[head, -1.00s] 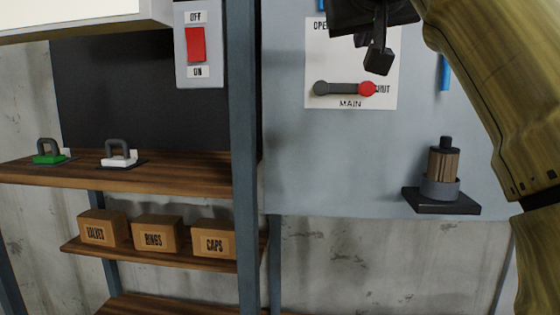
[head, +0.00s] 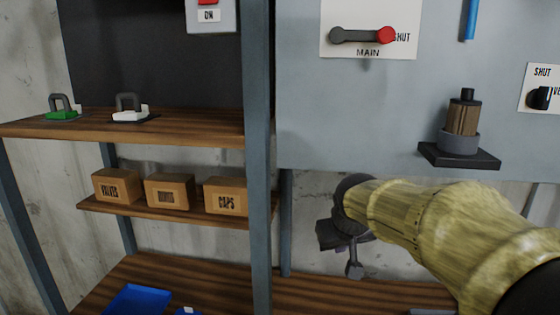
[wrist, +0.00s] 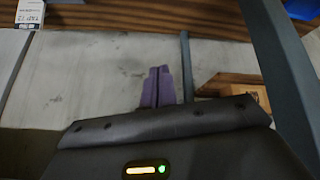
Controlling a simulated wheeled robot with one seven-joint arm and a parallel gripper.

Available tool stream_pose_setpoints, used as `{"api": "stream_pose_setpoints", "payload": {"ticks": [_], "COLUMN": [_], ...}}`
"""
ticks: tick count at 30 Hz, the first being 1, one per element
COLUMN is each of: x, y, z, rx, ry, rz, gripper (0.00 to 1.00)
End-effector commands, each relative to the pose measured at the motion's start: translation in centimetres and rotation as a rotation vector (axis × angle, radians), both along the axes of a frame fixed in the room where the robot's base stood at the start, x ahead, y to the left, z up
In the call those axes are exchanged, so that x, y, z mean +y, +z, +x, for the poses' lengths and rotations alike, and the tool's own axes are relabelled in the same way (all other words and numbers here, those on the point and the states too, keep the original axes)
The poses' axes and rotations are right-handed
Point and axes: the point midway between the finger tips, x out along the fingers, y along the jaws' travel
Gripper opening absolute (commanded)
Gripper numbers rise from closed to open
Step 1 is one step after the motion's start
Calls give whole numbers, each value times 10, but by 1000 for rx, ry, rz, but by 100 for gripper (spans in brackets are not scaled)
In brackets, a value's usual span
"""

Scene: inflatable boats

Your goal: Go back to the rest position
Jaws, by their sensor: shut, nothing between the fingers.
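My gripper (head: 354,270) hangs in front of the concrete wall, below the grey panel and right of the shelf post. In the wrist view its two purple fingers (wrist: 157,87) are together with nothing between them. My arm reaches in from the lower right of the head view. The gripper looks clear of the panel and the shelves, though the exact distance is hard to tell.
The MAIN lever (head: 362,35) has its red knob at SHUT. A cylinder on a bracket (head: 458,157) juts out above my arm. A grey post (head: 259,190) and cardboard boxes (head: 170,190) are left. A blue tray (head: 138,300) lies on the lower shelf.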

Motion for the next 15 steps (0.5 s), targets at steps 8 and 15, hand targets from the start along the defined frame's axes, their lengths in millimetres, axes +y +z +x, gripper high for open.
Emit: {"api": "stream_pose_setpoints", "payload": {"ticks": [8, 15], "x": [-15, -23], "y": [-135, -202], "z": [-81, -152], "rx": [206, 328], "ry": [-68, -137], "rz": [67, 107], "gripper": [0, 0]}}
